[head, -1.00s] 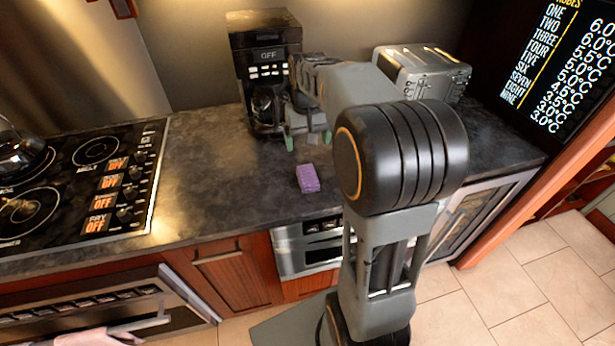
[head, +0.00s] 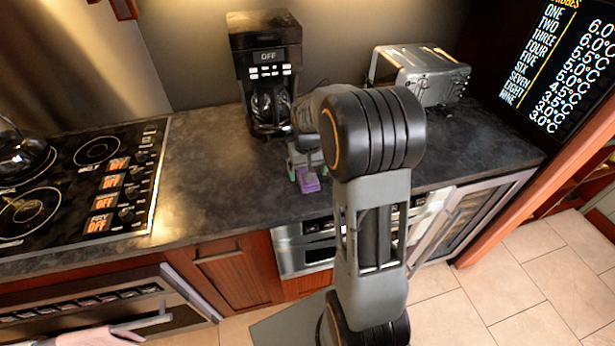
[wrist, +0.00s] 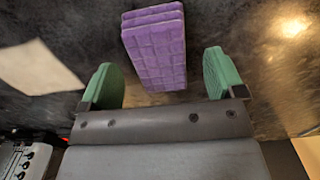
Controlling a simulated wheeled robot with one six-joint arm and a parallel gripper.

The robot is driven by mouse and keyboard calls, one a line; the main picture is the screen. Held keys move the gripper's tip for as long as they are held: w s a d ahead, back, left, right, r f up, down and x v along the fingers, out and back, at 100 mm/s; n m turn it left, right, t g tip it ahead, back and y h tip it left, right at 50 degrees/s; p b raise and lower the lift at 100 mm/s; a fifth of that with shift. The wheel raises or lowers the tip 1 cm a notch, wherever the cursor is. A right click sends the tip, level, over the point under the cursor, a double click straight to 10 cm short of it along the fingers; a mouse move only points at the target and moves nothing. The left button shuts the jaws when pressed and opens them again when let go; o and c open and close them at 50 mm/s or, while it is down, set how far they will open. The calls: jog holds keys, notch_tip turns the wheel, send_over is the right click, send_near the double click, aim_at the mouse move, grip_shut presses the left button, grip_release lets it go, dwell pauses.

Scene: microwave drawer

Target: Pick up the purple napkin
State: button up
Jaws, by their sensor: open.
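The purple napkin (head: 309,183) lies on the dark countertop near its front edge, partly hidden by my gripper in the head view. In the wrist view the napkin (wrist: 156,50) is a folded, quilted purple block, in line with the gap between the green fingertips. My gripper (head: 308,176) is just above the napkin and open. In the wrist view my gripper (wrist: 162,80) has its fingers apart on either side of the napkin's near end. I see no finger touching it.
A coffee maker (head: 265,70) stands behind my gripper, and a toaster (head: 420,75) stands at the back right. A stovetop (head: 85,185) is on the left. The countertop (head: 215,175) between stovetop and napkin is clear.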

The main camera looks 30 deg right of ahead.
jog(key=shift+f, duration=0.9)
jog(key=c, duration=1)
